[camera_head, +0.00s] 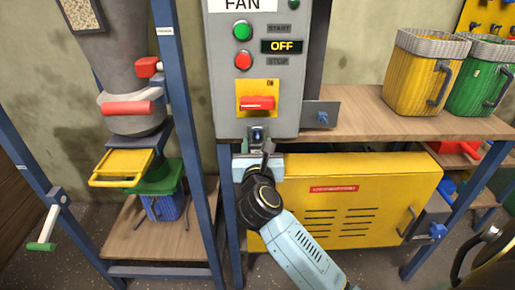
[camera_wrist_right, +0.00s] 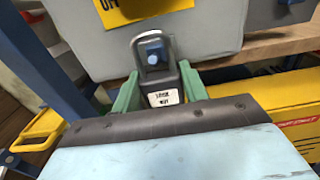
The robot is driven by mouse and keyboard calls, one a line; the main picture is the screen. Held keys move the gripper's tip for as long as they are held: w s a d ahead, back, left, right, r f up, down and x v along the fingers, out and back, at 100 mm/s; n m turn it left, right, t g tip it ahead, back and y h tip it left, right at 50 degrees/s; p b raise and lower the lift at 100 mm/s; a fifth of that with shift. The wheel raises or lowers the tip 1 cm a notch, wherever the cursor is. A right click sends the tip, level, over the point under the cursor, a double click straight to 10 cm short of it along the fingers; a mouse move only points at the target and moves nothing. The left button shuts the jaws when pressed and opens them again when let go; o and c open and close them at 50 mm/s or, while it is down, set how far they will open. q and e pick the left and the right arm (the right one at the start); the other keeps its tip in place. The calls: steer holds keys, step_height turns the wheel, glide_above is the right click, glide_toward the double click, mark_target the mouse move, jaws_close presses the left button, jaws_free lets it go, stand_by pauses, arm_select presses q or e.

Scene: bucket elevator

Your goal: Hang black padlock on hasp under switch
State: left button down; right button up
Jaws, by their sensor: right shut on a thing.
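The black padlock (camera_wrist_right: 164,96) has a white label and an upright metal shackle. My right gripper (camera_wrist_right: 158,88) is shut on its body, with a green finger on each side. In the head view my right gripper (camera_head: 258,156) is just below the grey switch box (camera_head: 225,95), hiding most of the padlock. The hasp (camera_wrist_right: 152,51) is a small blue-grey part under the box; it also shows in the head view (camera_head: 257,131). The shackle frames the hasp in the wrist view; I cannot tell whether it passes through it. The switch (camera_head: 257,103) is red on a yellow plate. My left gripper is out of view.
A yellow cabinet (camera_head: 370,180) stands below the wooden shelf (camera_head: 375,125). Yellow (camera_head: 423,80) and green (camera_head: 482,80) baskets stand on the shelf. A blue post (camera_head: 182,100) and a hopper (camera_head: 125,70) are on the left.

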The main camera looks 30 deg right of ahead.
steer(key=shift+w+d, duration=0.1)
steer(key=shift+w, duration=0.05)
arm_select(q)
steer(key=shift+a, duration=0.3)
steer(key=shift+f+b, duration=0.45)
steer(key=shift+b, duration=0.1)
arm_select(e)
steer(key=shift+f, duration=0.8)
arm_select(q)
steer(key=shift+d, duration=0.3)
arm_select(e)
steer(key=o, duration=1.1)
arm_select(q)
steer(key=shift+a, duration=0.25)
